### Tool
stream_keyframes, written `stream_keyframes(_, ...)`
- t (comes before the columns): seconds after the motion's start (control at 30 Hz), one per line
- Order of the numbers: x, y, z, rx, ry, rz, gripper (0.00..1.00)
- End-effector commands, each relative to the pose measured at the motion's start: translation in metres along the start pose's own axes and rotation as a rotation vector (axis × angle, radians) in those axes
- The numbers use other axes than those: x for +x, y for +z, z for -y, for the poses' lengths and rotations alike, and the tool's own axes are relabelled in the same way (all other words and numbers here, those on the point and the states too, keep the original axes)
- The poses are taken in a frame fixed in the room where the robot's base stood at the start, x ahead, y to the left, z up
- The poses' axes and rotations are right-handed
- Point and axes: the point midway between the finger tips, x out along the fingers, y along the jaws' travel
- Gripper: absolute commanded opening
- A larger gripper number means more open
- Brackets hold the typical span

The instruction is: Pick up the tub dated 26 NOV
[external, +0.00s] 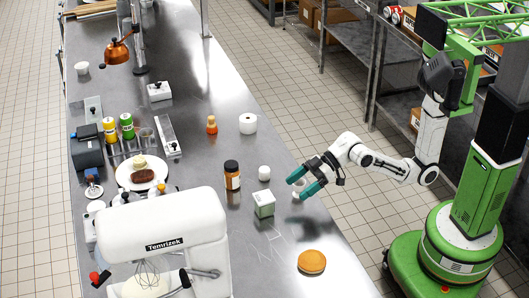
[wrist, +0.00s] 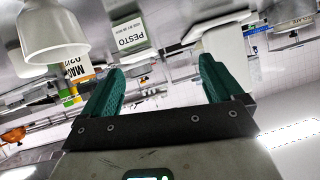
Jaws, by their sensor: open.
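A small square tub (external: 264,204) with a pale green and white body stands on the steel counter in the external view. In the wrist view, which is upside down, a tub labelled PESTO (wrist: 130,35) shows beyond the fingertips, nearer the left finger. A small line under its name looks like a use-by date, but it is too small to read surely. My gripper (external: 296,188) is right of the tub and above the counter's right edge. Its teal fingers are apart and empty in the wrist view (wrist: 158,68).
An orange-labelled jar (external: 232,175) stands left of the tub, and a small white cup (external: 264,173) behind it. A large white cup (wrist: 50,30) fills the wrist view's upper left. A bun (external: 311,262) lies in front. A white mixer (external: 165,240) stands front left.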

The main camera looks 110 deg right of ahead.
Motion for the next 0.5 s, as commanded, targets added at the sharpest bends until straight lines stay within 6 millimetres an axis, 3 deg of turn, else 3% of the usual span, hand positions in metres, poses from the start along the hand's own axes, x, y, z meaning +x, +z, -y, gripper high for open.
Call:
stream_keyframes(0.03,0.008,0.004,-0.013,-0.045,0.027,-0.03,0.94)
stream_keyframes(0.13,0.012,-0.005,-0.026,-0.108,0.058,-0.076,0.94)
stream_keyframes(0.5,0.057,-0.014,-0.033,-0.129,0.069,-0.087,0.94)
